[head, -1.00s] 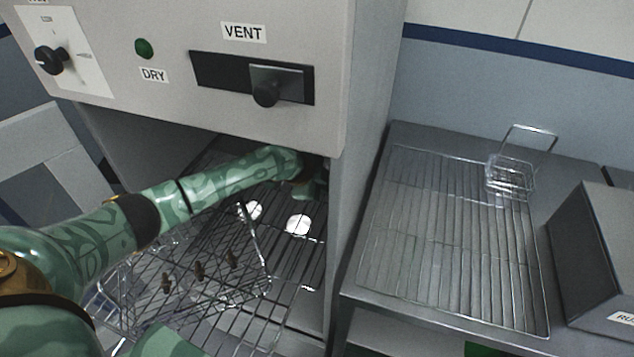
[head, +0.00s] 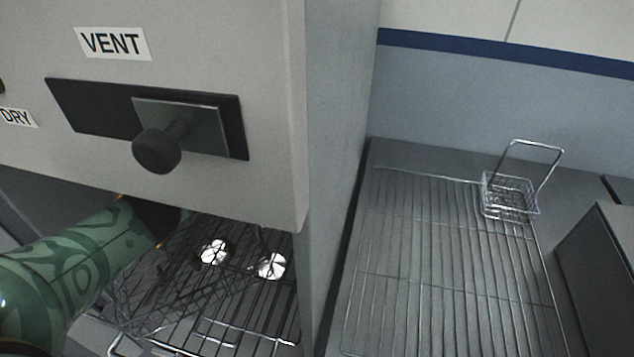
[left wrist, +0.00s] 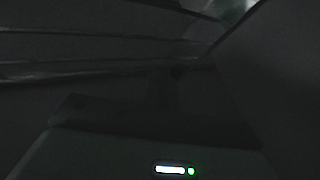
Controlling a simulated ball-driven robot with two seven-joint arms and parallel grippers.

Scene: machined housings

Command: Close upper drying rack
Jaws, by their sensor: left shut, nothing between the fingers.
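The wire drying rack (head: 245,322) shows at lower left in the head view, under the cabinet's front panel. A wire basket (head: 150,290) lies on it, partly behind my arm. Two bright round spots show among the wires. My left arm reaches from the left into the cabinet opening, and its gripper is hidden there behind the panel's lower edge. In the very dark left wrist view, my left gripper (left wrist: 165,95) shows only as a dim shape; it is shut and empty. Contact with the rack cannot be seen. My right gripper is out of view.
The cabinet panel (head: 225,195) hangs low above the opening, with a protruding black vent knob (head: 157,149). On the right, another wire rack (head: 450,270) lies on a grey counter, with a small handled basket (head: 510,196) on it. A dark box (head: 605,265) stands at far right.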

